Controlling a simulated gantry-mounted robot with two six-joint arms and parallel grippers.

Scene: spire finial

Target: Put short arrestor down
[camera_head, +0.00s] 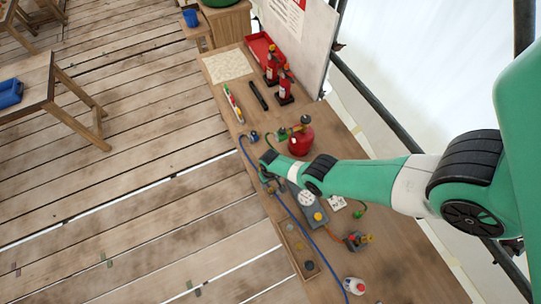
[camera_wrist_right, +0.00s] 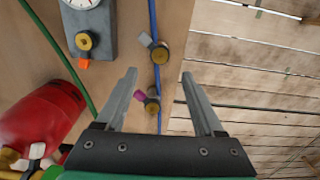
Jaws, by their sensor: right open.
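My right gripper (camera_wrist_right: 160,70) is open, with its two fingers pointing over the edge of the wooden workbench. Two small brass fittings show near its fingers in the right wrist view. One brass fitting with a grey tab (camera_wrist_right: 160,53) lies just past the fingertips. The other, with a magenta tab (camera_wrist_right: 152,105), shows between the fingers. I cannot tell which one is the short arrestor, nor how high they sit relative to the fingers. In the head view my right gripper (camera_head: 268,176) is small at the bench's left edge. My left gripper is not in view.
A blue hose (camera_head: 301,228) runs along the bench past the fittings. A grey gauge box (camera_wrist_right: 93,28) and a red gas cylinder (camera_head: 301,139) stand close by. A tray with round parts (camera_head: 296,247) lies toward the front. Fire extinguishers (camera_head: 285,86) stand farther back.

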